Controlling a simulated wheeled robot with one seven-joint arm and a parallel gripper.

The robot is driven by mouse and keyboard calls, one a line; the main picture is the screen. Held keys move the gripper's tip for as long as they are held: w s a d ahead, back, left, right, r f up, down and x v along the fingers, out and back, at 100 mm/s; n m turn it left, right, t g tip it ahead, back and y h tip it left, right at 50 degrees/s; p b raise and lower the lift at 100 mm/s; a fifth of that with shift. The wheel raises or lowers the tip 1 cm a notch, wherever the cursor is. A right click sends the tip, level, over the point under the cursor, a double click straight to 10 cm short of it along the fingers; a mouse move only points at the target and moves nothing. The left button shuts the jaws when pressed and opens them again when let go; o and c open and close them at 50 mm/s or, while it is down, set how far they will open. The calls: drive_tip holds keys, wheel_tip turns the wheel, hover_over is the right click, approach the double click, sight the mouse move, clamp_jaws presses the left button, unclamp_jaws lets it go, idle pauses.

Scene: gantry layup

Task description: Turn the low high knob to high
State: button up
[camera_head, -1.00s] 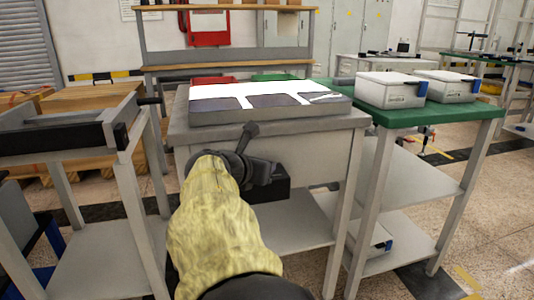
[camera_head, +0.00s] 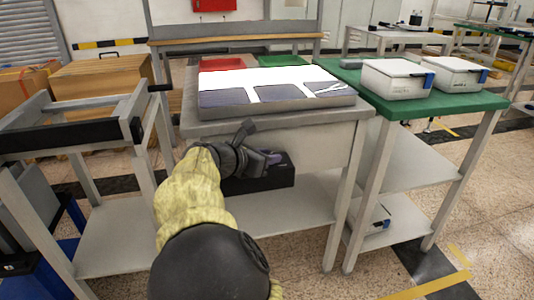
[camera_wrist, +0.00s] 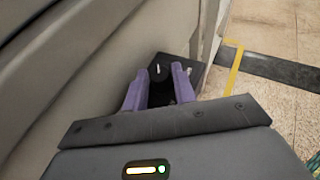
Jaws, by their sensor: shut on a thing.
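The low high knob (camera_wrist: 158,70) is dark with a white mark and shows between the tips of my gripper's purple fingers in the wrist view. My gripper (camera_wrist: 160,78) is shut on it. The knob sits on a black box (camera_head: 268,182) below the top of the grey table; the box also shows in the wrist view (camera_wrist: 183,88). In the head view my gripper (camera_head: 272,158) is at the box, and the knob is hidden there. Any low or high lettering is too small or hidden to read.
The grey table (camera_head: 300,128) carries a flat pad with white and dark sheets (camera_head: 275,90), above my gripper. A green table (camera_head: 400,106) with white boxes (camera_head: 398,80) stands at right. A grey rack (camera_head: 65,140) stands at left. Table legs flank the box.

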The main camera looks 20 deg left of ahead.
drive_tip(key=shift+d+f, duration=0.15)
drive_tip(key=o, duration=0.7)
drive_tip(key=shift+w, duration=0.1)
drive_tip(key=shift+s+a+r+p, duration=0.25)
drive_tip(key=shift+s+r+p, duration=0.05)
drive_tip(key=shift+s, duration=0.1)
drive_tip(key=shift+p+v, duration=3.75)
drive_tip(key=shift+v, duration=4.4)
